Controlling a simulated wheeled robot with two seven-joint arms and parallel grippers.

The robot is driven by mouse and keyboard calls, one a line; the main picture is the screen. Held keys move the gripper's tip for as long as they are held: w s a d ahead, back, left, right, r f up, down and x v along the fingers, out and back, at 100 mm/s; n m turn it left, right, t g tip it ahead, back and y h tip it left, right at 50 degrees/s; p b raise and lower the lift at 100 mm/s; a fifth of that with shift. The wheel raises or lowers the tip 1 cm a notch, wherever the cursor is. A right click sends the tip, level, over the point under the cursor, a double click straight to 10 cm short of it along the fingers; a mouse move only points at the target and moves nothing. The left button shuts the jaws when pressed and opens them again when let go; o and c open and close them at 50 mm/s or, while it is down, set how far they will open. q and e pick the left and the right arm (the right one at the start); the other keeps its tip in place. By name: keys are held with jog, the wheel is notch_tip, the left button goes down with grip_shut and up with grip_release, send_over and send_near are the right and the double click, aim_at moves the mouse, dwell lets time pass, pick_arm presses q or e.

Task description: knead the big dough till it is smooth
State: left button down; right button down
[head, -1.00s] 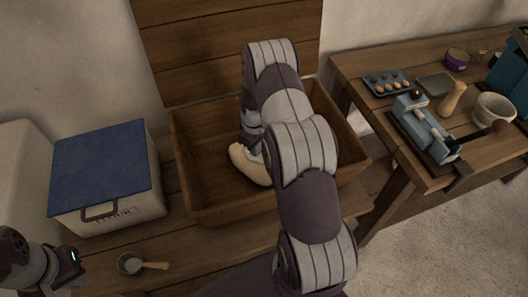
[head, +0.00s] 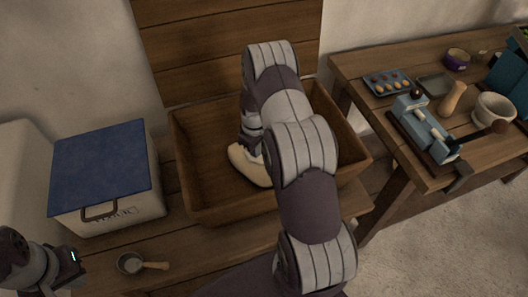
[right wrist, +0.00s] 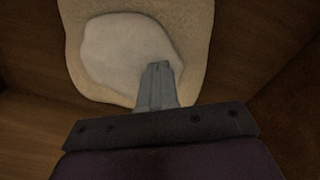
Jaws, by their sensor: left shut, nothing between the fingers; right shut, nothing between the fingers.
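The big dough (head: 247,166) is a pale lump on the floor of the wooden trough (head: 207,200). My arm hides its right part in the head view. In the right wrist view the dough (right wrist: 115,45) has a tan rim and a paler, uneven patch on top. My right gripper (right wrist: 160,70) is shut and empty, its fingertips over the near part of that patch; I cannot tell how hard they press. My left gripper (head: 75,268) is shut and empty at the lower left, beside the bench and away from the dough.
A white box with a blue lid (head: 100,160) stands left of the trough. A small pan with a wooden handle (head: 131,263) lies in front of it. The trough's raised lid (head: 230,45) stands behind. A side table at right holds a blue press (head: 425,127) and a mortar (head: 493,108).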

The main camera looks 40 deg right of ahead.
notch_tip(320, 180, up, 3)
jog(key=p, duration=0.2)
jog(key=shift+r+p, duration=0.2)
jog(key=shift+p, duration=0.2)
jog(key=shift+f, duration=0.15)
jog(key=shift+d, duration=0.1)
dwell(0.5)
jog(key=shift+s+d+p, duration=0.2)
jog(key=shift+s+d, duration=0.7)
jog(key=shift+d, duration=0.2)
jog(key=shift+s+d+p, duration=0.15)
jog(key=shift+s+d, duration=0.7)
jog(key=shift+d, duration=0.2)
jog(key=shift+f, duration=0.15)
